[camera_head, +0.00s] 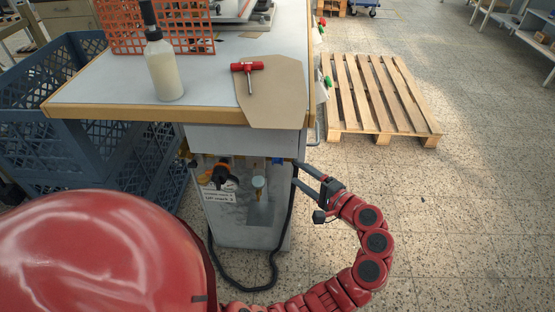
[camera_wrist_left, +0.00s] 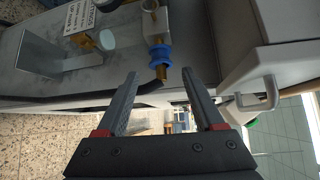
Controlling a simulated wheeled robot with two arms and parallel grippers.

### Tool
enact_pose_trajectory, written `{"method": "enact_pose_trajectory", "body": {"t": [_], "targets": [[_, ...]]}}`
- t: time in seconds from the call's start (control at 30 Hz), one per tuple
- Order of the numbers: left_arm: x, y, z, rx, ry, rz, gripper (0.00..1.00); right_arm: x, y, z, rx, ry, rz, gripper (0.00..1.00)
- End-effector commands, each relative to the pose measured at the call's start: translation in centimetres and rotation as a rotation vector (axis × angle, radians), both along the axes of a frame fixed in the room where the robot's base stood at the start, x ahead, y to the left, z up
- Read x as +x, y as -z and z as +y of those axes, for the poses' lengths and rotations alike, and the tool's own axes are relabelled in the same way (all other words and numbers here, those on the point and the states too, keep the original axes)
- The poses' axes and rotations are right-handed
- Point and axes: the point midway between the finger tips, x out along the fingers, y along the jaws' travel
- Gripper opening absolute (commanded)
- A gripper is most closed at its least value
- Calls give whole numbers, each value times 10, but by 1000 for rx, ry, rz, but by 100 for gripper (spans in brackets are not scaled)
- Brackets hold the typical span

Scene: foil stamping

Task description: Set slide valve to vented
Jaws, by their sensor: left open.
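What looks like the slide valve, a blue ringed sleeve (camera_wrist_left: 159,56) on a brass and silver fitting, shows in the left wrist view just beyond my fingertips. In the head view a small blue part (camera_head: 277,161) shows under the bench top, probably the same valve. My left gripper (camera_head: 296,174) is at the right edge of the panel beneath the bench. In the left wrist view the left gripper (camera_wrist_left: 160,82) is open and empty. The sleeve lies ahead between the finger lines, apart from both fingers. The valve's setting cannot be told. My right gripper is not in view.
A black and orange knob (camera_head: 219,176) and a pale round disc (camera_head: 259,182) are on the panel left of the valve. A black hose (camera_head: 246,286) loops below. The bench top (camera_head: 211,88) overhangs the panel. Floor to the right is clear, with a pallet (camera_head: 377,96) beyond.

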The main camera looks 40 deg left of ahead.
Motion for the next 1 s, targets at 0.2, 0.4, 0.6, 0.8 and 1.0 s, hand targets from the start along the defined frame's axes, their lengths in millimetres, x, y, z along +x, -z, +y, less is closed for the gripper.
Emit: {"method": "enact_pose_trajectory", "body": {"t": [0.2, 0.4, 0.6, 0.8, 1.0], "targets": [[10, 7, 51, -4, -7, -1, 69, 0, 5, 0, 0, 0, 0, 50], [18, 10, 83, -3, -4, -1, 69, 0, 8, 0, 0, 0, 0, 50], [23, 11, 94, -2, 3, -1, 69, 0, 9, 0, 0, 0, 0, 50], [23, 11, 95, -2, 3, -2, 69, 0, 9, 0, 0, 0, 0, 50], [23, 11, 95, -2, 3, -2, 44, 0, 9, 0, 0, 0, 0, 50]]}}
